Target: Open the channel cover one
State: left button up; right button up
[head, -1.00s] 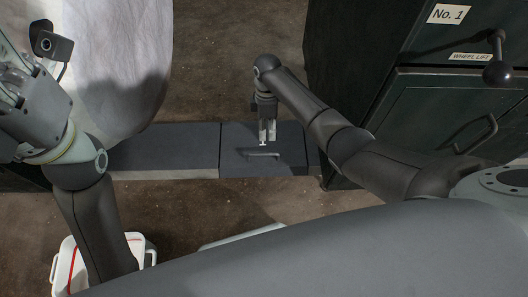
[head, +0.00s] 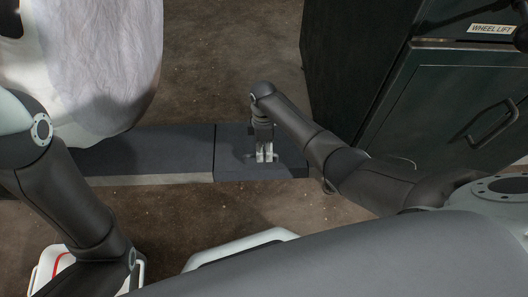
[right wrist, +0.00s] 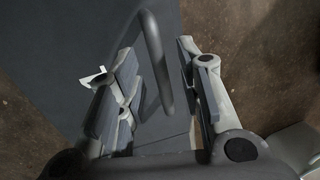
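The channel cover (head: 284,172) is the dark flat panel at the right end of the low floor channel. Its bar handle also shows in the right wrist view (right wrist: 152,45), as a dark grey loop. My right gripper (head: 265,157) is down at the handle, fingers pointing at the cover. In the right wrist view my right gripper (right wrist: 157,55) is open, its padded fingers on either side of the handle with a gap at the right finger. The cover lies flat, level with the adjoining panel. My left arm is at the left; its gripper is out of frame.
A dark cabinet (head: 440,95) labelled WHEEL LIFT stands at the right, close to my right arm. A white bulk bag (head: 90,70) hangs at the left. Pale containers (head: 240,248) stand on the floor near my base. Brown floor is free behind the channel.

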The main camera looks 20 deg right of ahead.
jog(key=shift+f, duration=0.1)
jog(key=shift+c, duration=0.2)
grip_shut()
